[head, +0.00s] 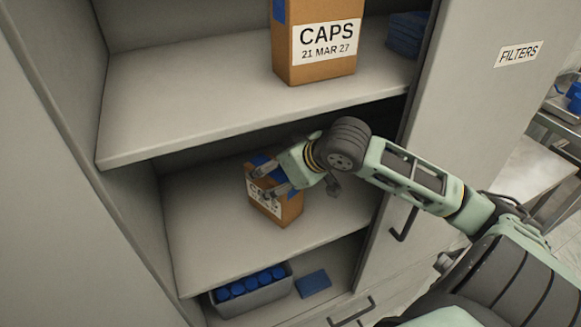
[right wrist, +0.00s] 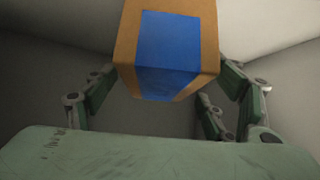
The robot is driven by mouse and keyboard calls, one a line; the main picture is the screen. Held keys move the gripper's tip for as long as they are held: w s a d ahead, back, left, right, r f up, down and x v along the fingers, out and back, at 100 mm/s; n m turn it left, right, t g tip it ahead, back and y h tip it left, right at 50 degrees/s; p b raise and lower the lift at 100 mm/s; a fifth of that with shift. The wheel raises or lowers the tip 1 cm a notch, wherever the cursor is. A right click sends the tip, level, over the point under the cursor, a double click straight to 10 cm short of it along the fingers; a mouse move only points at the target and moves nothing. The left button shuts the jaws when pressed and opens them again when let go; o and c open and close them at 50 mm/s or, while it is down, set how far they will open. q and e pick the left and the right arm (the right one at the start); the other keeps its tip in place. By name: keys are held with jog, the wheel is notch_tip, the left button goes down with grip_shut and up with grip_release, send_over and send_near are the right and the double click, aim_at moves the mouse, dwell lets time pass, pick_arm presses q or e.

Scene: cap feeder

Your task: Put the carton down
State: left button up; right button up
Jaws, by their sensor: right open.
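A small brown carton (head: 289,213) with blue tape and a white label stands on the middle shelf (head: 205,225) of the cabinet. My right gripper (head: 264,182) is at the carton, with its fingers partly covering the label and upper part. In the right wrist view the carton (right wrist: 168,55) is between the open fingers, its blue tape facing the camera. The carton's underside contact with the shelf is hard to judge there. My left gripper is not in view.
A larger carton labelled CAPS (head: 318,70) stands on the upper shelf (head: 190,105), with blue items (head: 407,35) beside it. Below, a grey bin (head: 252,298) holds several blue caps, next to a blue flat item (head: 313,284). The middle shelf is clear around the carton.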

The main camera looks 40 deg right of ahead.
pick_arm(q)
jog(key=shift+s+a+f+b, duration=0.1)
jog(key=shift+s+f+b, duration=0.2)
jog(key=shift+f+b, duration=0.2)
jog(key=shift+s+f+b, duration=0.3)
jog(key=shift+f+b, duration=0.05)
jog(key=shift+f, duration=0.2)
pick_arm(e)
jog(key=v, duration=1)
jog(key=shift+s, duration=0.3)
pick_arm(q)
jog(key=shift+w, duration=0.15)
pick_arm(e)
jog(key=shift+r, duration=0.15)
